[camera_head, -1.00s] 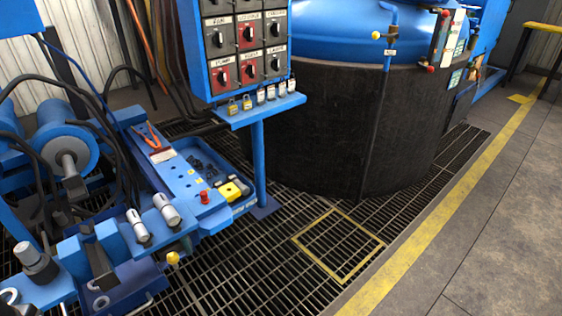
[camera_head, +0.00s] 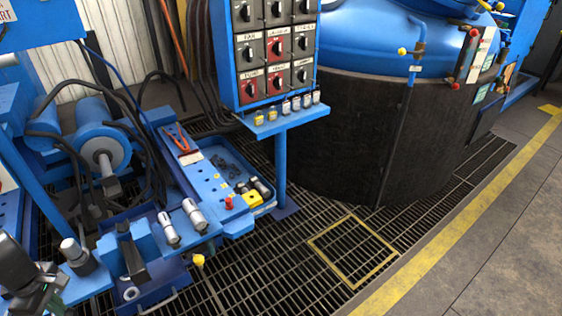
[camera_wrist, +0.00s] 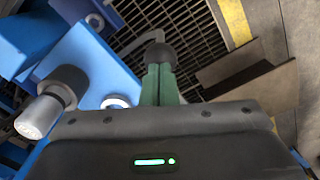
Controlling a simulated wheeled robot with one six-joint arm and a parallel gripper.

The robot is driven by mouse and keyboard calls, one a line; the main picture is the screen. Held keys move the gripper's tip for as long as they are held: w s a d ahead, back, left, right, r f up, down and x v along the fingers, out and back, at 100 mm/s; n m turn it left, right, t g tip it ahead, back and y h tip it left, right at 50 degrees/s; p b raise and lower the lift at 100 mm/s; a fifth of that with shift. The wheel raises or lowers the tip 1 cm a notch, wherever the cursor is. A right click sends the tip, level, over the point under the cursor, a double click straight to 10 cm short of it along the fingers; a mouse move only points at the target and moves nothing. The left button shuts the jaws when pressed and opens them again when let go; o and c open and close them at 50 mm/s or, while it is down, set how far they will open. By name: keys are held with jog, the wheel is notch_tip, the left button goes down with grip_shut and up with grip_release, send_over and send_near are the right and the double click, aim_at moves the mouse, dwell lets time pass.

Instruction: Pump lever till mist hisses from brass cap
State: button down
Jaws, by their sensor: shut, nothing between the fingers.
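My gripper (camera_head: 48,300) shows at the lower left corner of the head view, with green fingers. In the wrist view my gripper (camera_wrist: 160,72) has its fingers together and empty. A dark round knob (camera_wrist: 158,53) on a grey rod is just past the fingertips; I cannot tell whether they touch. A black upright lever-like piece (camera_head: 131,256) stands on the blue bench in the head view. A small yellow, brass-like knob (camera_head: 198,260) sits at the bench's front edge. I cannot tell which part is the pump lever or the brass cap. No mist shows.
The blue bench (camera_head: 215,200) carries silver cylinders (camera_head: 168,228), a red button (camera_head: 229,203) and a tool tray. A switch panel (camera_head: 277,50) stands behind it, beside a large dark furnace (camera_head: 370,130). Floor grating (camera_head: 300,240) in front is clear. A silver cylinder (camera_wrist: 40,115) is left in the wrist view.

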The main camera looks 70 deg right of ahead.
notch_tip(320, 180, down, 11)
jog(key=s+a+b, duration=0.1)
jog(key=s+b, duration=0.1)
jog(key=b, duration=0.7)
jog(key=shift+s+a, duration=0.15)
jog(key=shift+a, duration=0.1)
jog(key=shift+r, duration=0.15)
jog(key=r+p, duration=0.3)
jog(key=w+d+r+p, duration=0.1)
jog(key=r+p, duration=0.2)
jog(key=r, duration=0.1)
jog(key=w+r+p, duration=0.1)
jog(key=r+p, duration=0.2)
jog(key=shift+w+d+r, duration=0.15)
jog(key=shift+d+r, duration=0.15)
jog(key=shift+r, duration=0.1)
notch_tip(320, 180, down, 11)
jog(key=s+a+b, duration=0.1)
jog(key=s+b, duration=0.1)
jog(key=b, duration=0.7)
jog(key=shift+s+a, duration=0.15)
jog(key=shift+a, duration=0.15)
jog(key=shift+r, duration=0.1)
